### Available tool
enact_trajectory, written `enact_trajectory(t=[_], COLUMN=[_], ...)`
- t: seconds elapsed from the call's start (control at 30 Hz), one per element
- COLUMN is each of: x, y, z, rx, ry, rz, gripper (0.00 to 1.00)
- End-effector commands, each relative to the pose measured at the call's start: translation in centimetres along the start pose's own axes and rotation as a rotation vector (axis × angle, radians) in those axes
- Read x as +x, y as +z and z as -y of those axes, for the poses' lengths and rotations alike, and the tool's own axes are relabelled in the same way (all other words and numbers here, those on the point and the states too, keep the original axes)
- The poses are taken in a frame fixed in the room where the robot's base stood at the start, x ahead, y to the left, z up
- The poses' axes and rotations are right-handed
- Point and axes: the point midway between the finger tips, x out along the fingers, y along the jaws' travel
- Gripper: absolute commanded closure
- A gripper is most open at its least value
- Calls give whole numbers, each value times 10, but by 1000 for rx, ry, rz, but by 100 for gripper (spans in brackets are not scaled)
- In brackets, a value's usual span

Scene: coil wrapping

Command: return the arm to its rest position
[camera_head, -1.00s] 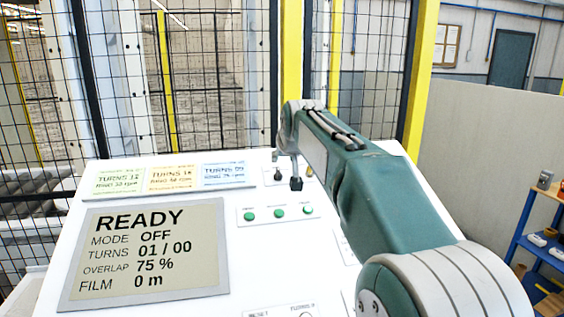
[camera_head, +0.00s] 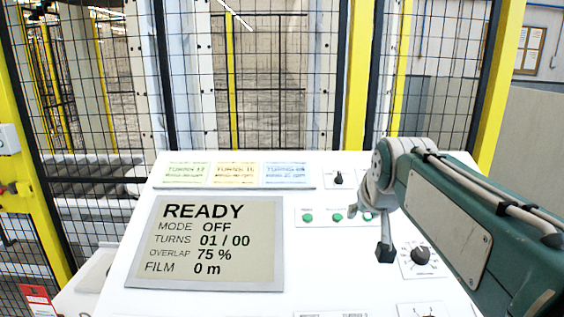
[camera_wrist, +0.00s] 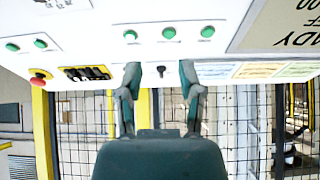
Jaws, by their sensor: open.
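My gripper (camera_wrist: 160,72) is open and empty in the wrist view, its two fingers apart with the white panel behind them. The arm enters from the right and bends down over the right half of the control panel (camera_head: 130,262). I cannot tell from the head view how far the tip is above the panel.
The panel has a READY screen (camera_head: 207,243), green buttons (camera_head: 308,218), a black knob (camera_head: 420,256) and coloured cards (camera_head: 237,173). A mesh fence (camera_head: 270,85) with yellow posts stands behind. A red emergency button (camera_wrist: 38,77) shows in the wrist view.

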Motion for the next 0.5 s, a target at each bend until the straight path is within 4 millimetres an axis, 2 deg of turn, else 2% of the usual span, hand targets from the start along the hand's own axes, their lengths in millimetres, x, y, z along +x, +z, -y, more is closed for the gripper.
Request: enact_trajectory(t=[0.03,0.2,0.5], x=[-6,-20,-36], y=[15,66,163], z=[0,1,1], rx=[0,0,0], ry=[0,0,0], rz=[12,59,141], gripper=[52,52,52])
